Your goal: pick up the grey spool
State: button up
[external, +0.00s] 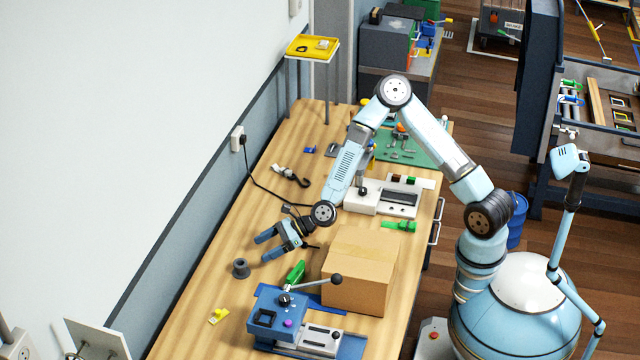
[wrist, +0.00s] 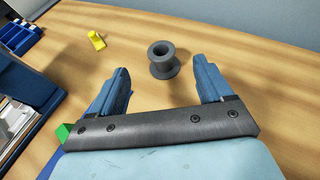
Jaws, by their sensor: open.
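The grey spool (external: 240,268) stands upright on the wooden workbench (external: 205,285), left of the cardboard box. In the wrist view the spool (wrist: 163,60) shows its round top and centre hole, just beyond the fingertips and between their lines, nearer the right finger. My gripper (external: 261,248) has blue fingers and is open and empty, above the bench and a short way from the spool.
A cardboard box (external: 355,282), a green part (external: 296,271) and a blue fixture with a lever (external: 285,318) stand right of the spool. A yellow part (external: 218,316) lies nearer the camera. The wall (external: 120,130) runs along the bench's left edge. Bare wood surrounds the spool.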

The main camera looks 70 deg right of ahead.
aim_at(235, 273)
notch_tip(235, 273, down, 2)
jog(key=shift+w, duration=0.1)
jog(key=x, duration=1.1)
jog(key=shift+w+a+f, duration=0.15)
jog(key=shift+w+a, duration=0.15)
jog(key=c, duration=1)
